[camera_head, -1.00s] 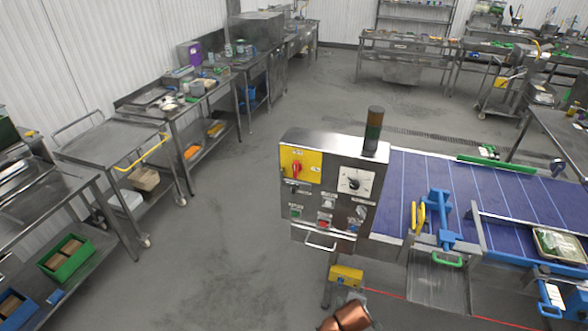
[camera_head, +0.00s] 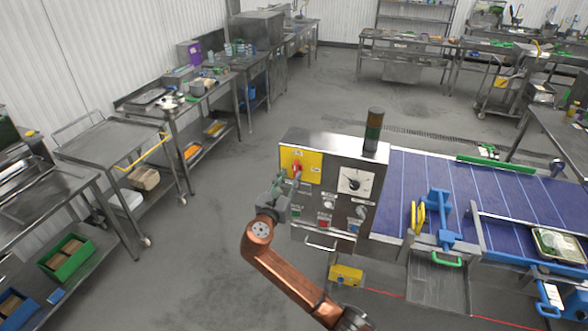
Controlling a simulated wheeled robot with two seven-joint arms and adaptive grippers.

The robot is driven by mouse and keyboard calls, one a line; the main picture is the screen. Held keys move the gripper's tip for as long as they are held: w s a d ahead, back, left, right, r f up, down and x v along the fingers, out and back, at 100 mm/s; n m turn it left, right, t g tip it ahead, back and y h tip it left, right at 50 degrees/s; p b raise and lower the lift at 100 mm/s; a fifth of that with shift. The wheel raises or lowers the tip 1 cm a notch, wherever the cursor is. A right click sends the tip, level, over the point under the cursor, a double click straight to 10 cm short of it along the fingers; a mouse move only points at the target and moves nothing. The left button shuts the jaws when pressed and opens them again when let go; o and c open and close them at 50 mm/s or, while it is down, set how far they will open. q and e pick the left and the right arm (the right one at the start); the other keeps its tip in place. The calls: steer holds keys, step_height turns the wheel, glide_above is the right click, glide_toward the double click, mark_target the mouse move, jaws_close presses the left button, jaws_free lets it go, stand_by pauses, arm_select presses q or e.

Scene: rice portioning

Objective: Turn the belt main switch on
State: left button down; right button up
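The steel control box (camera_head: 322,140) stands at the left end of the conveyor. A red rotary switch (camera_head: 296,167) sits on the yellow plate (camera_head: 313,166) at the upper left of its face. My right gripper (camera_head: 289,184) is at the left side of the face, just below the red switch, and covers part of the plate's lower edge. The fingertips are small and overlap the switch area, so I cannot tell whether they touch it or are open or shut. My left gripper is out of view.
A black dial (camera_head: 354,183) and several buttons are on the same face, with a handle (camera_head: 320,246) below. The blue conveyor belt (camera_head: 430,178) runs right. Open floor (camera_head: 200,225) lies left, up to a steel cart (camera_head: 108,143).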

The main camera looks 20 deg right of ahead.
mark_target(295, 168)
steer(key=shift+p+x, duration=0.4)
steer(key=shift+x, duration=2.1)
steer(key=shift+s, duration=0.1)
jaws_close()
